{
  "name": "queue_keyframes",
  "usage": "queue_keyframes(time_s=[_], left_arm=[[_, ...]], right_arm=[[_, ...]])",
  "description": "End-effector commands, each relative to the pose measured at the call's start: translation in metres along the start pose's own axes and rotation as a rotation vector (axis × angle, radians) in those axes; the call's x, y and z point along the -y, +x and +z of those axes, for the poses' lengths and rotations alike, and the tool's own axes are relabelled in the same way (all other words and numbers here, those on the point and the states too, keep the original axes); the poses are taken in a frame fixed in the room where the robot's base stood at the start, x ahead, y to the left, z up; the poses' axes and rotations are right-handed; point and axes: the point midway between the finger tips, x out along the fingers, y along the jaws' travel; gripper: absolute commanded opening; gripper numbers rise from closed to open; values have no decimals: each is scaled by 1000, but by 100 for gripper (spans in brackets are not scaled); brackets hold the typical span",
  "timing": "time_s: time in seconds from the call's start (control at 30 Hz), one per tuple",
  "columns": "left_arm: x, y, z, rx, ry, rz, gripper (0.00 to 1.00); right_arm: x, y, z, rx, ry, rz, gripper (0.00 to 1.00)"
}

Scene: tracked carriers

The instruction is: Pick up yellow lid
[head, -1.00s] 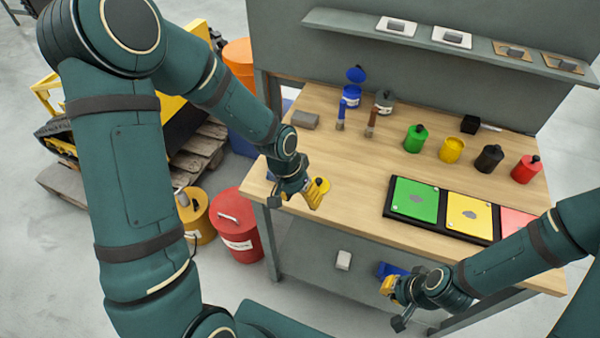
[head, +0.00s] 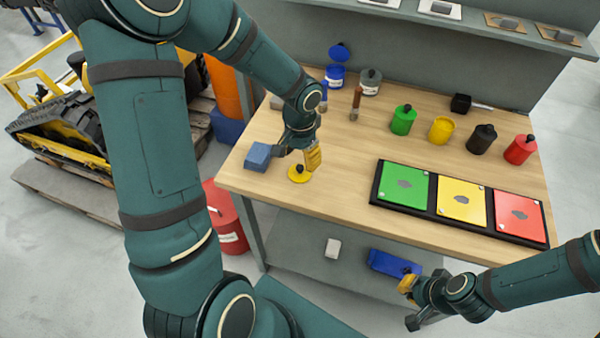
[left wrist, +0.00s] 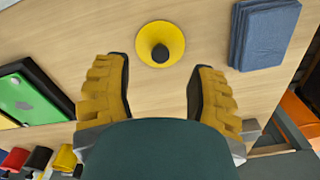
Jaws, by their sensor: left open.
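The yellow lid (head: 299,174), a round disc with a dark knob, lies on the bench top near its front left edge. It also shows in the left wrist view (left wrist: 176,36), knob towards the camera. My left gripper (head: 298,158) is above the lid, open and empty. In the left wrist view, its two yellow fingers (left wrist: 160,66) are wide apart, with the lid just beyond their tips, roughly centred between them and not touched. My right gripper (head: 409,304) is low in front of the bench, apart from everything, and looks open and empty.
A folded blue cloth (head: 257,156) lies left of the lid. An open yellow can (head: 441,130) stands among green, black and red lidded cans. A dark tray (head: 434,210) with green, yellow and red panels lies at the right. The bench middle is clear.

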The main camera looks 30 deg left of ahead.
Motion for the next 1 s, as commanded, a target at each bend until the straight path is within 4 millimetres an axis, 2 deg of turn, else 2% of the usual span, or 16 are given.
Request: queue_keyframes(time_s=[0.17,0.43,0.73,0.8,0.9,1.0], left_arm=[[0,12,1,2,0,2,57],[0,50,1,2,0,2,57],[0,53,1,0,1,1,56],[0,53,1,0,1,1,31],[0,53,1,0,0,1,0],[0,53,1,0,0,1,0]], right_arm=[[-2,4,0,-2,0,0,0],[-6,17,-2,-8,-1,1,0],[-6,16,-2,-9,-1,1,0],[-6,16,-2,-9,-1,1,0],[-6,16,-2,-9,-1,1,0],[-6,16,-2,-9,-1,1,0]])
